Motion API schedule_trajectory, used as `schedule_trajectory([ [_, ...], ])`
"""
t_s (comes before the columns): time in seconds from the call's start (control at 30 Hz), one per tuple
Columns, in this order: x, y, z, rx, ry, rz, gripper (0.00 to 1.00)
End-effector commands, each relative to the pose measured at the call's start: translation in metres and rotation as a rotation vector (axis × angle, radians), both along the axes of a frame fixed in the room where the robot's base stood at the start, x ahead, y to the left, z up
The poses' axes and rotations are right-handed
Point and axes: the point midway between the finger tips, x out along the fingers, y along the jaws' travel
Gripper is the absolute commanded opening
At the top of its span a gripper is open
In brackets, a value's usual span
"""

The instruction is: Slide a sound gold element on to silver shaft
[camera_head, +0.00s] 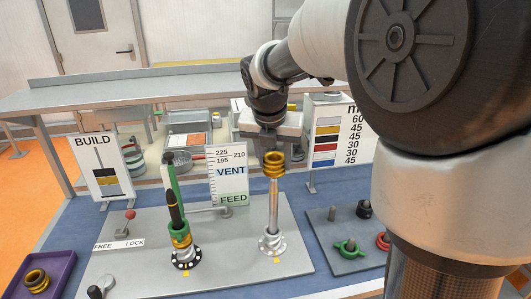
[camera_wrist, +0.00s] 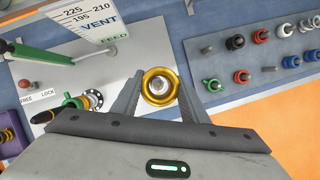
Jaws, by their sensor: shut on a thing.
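A gold element (camera_head: 274,164) with a ribbed, screw-like outline is at the top of the silver shaft (camera_head: 273,208), which stands upright on the grey plate. My gripper (camera_wrist: 163,88) is shut on the gold element (camera_wrist: 159,73), one finger on each side. In the wrist view the silver shaft's end (camera_wrist: 158,86) shows inside the element's bore, roughly centred. I cannot tell whether the element is around the shaft's tip or just above it. The other shaft (camera_head: 175,208) at left carries green, gold and black pieces.
A purple tray (camera_head: 66,263) with a gold element lies at the front left. A BUILD board (camera_head: 99,165), a VENT/FEED scale (camera_head: 228,175) and a colour chart (camera_head: 327,140) stand behind. A right-hand grey plate (camera_head: 330,238) holds green, red and black pieces. A red-knobbed lever (camera_head: 129,215) stands at left.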

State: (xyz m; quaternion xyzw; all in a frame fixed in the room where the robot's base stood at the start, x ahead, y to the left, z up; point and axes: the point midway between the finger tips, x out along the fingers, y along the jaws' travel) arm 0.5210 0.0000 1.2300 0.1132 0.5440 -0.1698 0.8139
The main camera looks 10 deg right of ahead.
Motion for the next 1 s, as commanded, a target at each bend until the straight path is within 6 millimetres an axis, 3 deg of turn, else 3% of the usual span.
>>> schedule_trajectory([
  [0.6,0.0,0.0,-0.036,0.001,-0.001,-0.001,0.1],
  [1.0,0.0,0.0,-0.04,0.0,-0.001,0.0,0.1],
])
